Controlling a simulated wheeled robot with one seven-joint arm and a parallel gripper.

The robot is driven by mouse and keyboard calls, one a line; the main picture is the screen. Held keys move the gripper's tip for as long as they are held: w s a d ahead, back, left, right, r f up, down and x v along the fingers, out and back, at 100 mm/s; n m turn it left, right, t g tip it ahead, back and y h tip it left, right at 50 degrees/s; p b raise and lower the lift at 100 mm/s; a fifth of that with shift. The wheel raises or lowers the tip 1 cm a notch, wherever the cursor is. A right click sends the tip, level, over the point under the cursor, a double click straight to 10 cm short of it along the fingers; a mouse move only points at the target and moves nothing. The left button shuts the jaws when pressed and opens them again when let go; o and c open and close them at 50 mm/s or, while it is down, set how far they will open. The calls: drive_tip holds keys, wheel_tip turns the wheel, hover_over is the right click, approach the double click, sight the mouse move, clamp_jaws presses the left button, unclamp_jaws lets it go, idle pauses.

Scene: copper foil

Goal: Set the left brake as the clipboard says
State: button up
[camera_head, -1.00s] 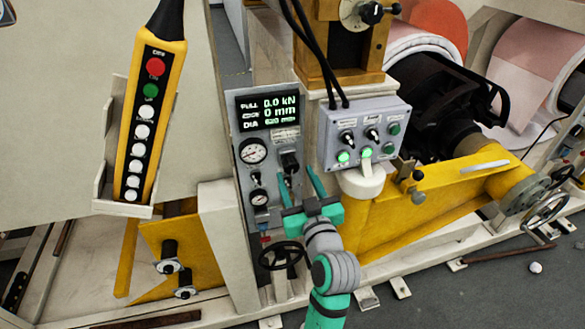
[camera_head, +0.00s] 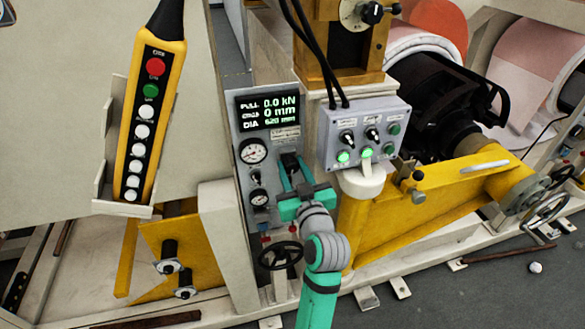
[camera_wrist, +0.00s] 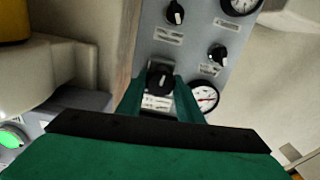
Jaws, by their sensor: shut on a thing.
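My gripper (camera_head: 291,174) is at the grey instrument panel (camera_head: 243,178), its two green fingers closed around a black knob (camera_head: 289,159). The wrist view shows this knob (camera_wrist: 160,78) between the fingertips, with a white label beside it. The panel's display (camera_head: 268,110) reads PULL 0.0 kN, a middle line of 0 mm, and DIA 620 mm. An upper gauge (camera_head: 253,151), a small knob (camera_head: 256,178) and a lower gauge (camera_head: 259,198) sit left of my gripper. The labels are too small to read. No clipboard is in view.
A grey switch box (camera_head: 364,133) with lit green buttons stands close right of my gripper. A yellow pendant (camera_head: 146,120) hangs at left. A black handwheel (camera_head: 280,255) is below the panel, near my arm. A yellow arm (camera_head: 425,200) of the machine extends right.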

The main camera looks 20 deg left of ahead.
drive_tip(key=shift+m, duration=0.3)
drive_tip(key=m, duration=0.8)
drive_tip(key=shift+d, duration=0.1)
drive_tip(key=m, duration=0.4)
drive_tip(key=shift+f+m, duration=0.1)
drive_tip(key=shift+m, duration=0.2)
drive_tip(key=m, duration=0.4)
drive_tip(key=shift+f, duration=0.1)
drive_tip(key=m, duration=0.5)
drive_tip(key=shift+w, duration=0.1)
drive_tip(key=m, duration=0.4)
drive_tip(key=shift+f+m, duration=0.1)
drive_tip(key=shift+m, duration=0.2)
drive_tip(key=m, duration=0.4)
drive_tip(key=shift+f+m, duration=0.1)
drive_tip(key=shift+m, duration=2.4)
